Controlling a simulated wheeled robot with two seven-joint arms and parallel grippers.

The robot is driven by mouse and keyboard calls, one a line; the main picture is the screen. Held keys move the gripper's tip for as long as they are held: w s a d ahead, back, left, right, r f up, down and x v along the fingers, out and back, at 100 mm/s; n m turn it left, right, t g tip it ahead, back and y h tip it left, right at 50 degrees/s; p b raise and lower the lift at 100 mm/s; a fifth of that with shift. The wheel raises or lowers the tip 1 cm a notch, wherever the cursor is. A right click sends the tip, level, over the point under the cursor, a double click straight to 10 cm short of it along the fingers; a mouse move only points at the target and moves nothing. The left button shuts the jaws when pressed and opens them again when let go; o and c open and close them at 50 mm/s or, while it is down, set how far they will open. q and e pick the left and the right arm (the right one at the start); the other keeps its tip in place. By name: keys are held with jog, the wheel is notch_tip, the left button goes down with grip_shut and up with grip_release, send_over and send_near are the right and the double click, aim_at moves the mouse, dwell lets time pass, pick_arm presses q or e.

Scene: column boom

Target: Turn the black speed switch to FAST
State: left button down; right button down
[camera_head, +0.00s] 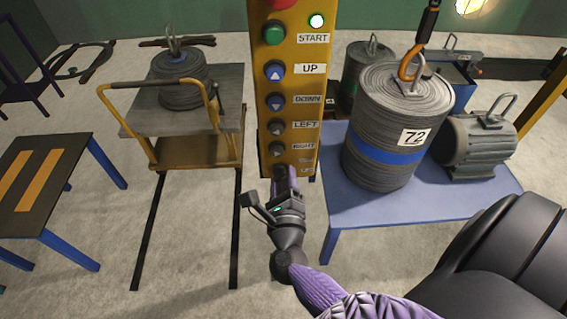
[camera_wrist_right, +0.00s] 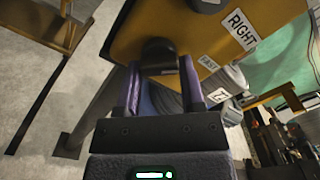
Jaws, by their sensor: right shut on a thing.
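The yellow control pendant (camera_head: 290,105) hangs upright in the middle of the head view. Its labels read START, UP, DOWN, LEFT and RIGHT, with smaller ones at the bottom. My right gripper (camera_head: 286,178) is at its lower end and hides the speed switch there. In the right wrist view, the black speed switch (camera_wrist_right: 158,50) sits on the yellow face, and my purple fingers (camera_wrist_right: 162,88) are shut on it from either side. The FAST label (camera_wrist_right: 207,62) is right of the switch. Which way the switch points cannot be told. My left gripper is out of view.
A grey coil marked 72 (camera_head: 400,125) with a hook in its top stands at the blue table (camera_head: 350,200), beside a grey motor (camera_head: 475,145). A yellow cart (camera_head: 190,150) with another coil stands left. A dark table (camera_head: 45,185) is at far left.

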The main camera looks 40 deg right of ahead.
dwell(0.4)
jog(key=shift+c, duration=1)
grip_release()
jog(key=v, duration=1)
